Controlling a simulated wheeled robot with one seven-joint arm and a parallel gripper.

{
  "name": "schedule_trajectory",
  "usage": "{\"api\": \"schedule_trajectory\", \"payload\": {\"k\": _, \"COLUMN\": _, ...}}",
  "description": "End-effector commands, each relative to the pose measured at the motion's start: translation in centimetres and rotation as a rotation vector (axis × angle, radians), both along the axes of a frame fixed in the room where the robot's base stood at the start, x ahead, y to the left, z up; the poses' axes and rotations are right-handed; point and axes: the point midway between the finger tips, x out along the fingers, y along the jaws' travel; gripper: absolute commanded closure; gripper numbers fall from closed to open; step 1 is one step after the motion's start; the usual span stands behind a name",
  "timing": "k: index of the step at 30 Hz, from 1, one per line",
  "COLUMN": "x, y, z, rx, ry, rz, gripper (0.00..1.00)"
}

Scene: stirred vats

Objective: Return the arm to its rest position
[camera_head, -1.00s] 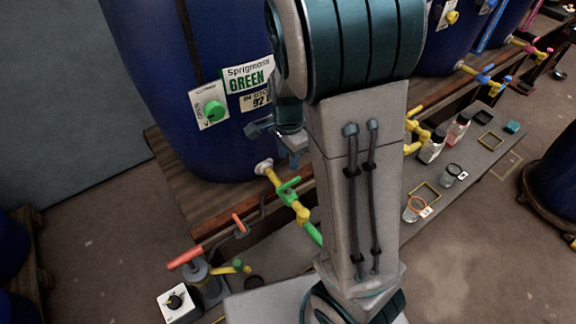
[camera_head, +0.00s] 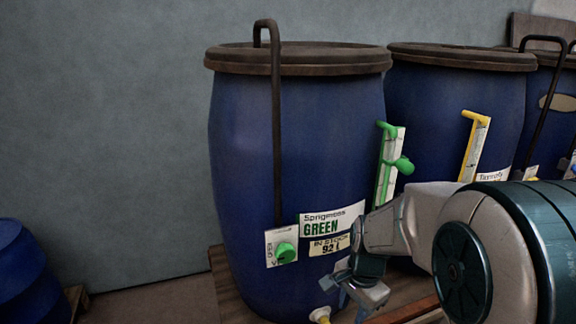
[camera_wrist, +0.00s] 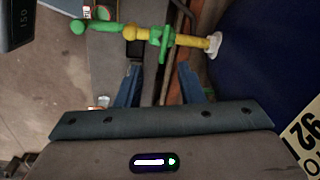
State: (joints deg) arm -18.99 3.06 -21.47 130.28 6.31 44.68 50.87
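My gripper (camera_head: 350,290) is in front of the lower right side of the blue vat labelled Sprigmoss GREEN (camera_head: 240,160). In the wrist view the gripper (camera_wrist: 160,80) has its two blue fingers apart, with nothing held between them. Past the fingertips there is a yellow tap with a green handle and green end (camera_wrist: 140,33), coming from a white collar on the vat's wall. My arm enters from the right of the head view, bent toward the vat. The tap's whitish collar (camera_head: 320,314) just shows at the bottom of the head view.
A second blue vat (camera_head: 450,100) with a yellow-handled gauge stands to the right, and a third is partly visible. Another blue barrel (camera_head: 25,270) is at lower left. The grey wall behind is bare.

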Motion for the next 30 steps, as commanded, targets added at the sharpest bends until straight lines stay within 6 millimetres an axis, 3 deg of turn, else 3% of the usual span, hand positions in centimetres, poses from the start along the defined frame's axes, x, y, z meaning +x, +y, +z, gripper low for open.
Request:
{"api": "schedule_trajectory", "payload": {"k": 6, "x": -4.5, "y": 0.2, "z": 4.6, "rx": -0.004, "ry": -0.116, "rz": 0.394, "gripper": 0.65}}
{"api": "schedule_trajectory", "payload": {"k": 15, "x": -10.1, "y": 0.0, "z": 7.8, "rx": -0.142, "ry": -0.217, "rz": 0.858, "gripper": 0.65}}
{"api": "schedule_trajectory", "payload": {"k": 21, "x": -11.6, "y": 0.0, "z": 8.3, "rx": -0.200, "ry": -0.227, "rz": 0.983, "gripper": 0.65}}
{"api": "schedule_trajectory", "payload": {"k": 30, "x": -11.7, "y": 0.0, "z": 8.3, "rx": -0.203, "ry": -0.226, "rz": 0.993, "gripper": 0.65}}
